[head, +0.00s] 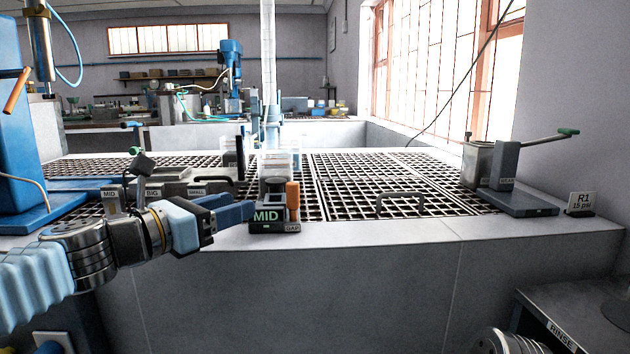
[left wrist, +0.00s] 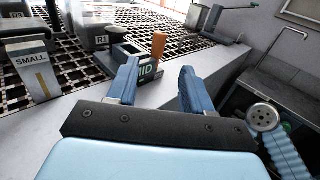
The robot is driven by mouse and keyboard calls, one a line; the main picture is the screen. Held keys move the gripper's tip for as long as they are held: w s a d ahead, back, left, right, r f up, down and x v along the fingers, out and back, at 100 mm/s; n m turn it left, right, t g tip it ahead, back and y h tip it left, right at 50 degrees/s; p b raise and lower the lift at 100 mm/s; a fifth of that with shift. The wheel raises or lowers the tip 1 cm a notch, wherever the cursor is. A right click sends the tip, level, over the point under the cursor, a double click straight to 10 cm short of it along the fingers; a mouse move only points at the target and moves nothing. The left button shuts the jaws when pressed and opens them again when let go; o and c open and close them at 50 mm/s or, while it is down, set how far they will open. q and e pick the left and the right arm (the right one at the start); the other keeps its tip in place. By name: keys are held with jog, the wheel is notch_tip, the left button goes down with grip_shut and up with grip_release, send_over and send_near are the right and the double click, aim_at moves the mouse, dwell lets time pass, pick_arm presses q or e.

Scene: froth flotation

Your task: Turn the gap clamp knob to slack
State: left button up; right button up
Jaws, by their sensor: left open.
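The gap clamp is a small dark block (head: 268,227) with a MID display and a small GAP label, at the front edge of the grated bench. Its orange upright knob (head: 292,193) stands at the block's right side. In the left wrist view the orange knob (left wrist: 158,46) shows beyond the fingers, with the block (left wrist: 130,56) partly hidden behind the left finger. My left gripper (head: 248,207) reaches in from the left, just left of the block. Its blue fingers (left wrist: 158,75) are apart with nothing between them, short of the knob. My right gripper is not seen.
Tags MID (head: 110,194), BIG (head: 153,192) and SMALL (left wrist: 30,61) stand left of the block. A clear container (head: 275,162) is behind it. A metal canister (head: 477,163) and a lever stand (head: 505,165) are at right. The grating (head: 350,185) between is mostly free.

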aim_at(288, 188)
pick_arm(q)
jog(key=p+x, duration=0.2)
jog(key=x, duration=1.2)
jog(key=shift+w+d, duration=0.25)
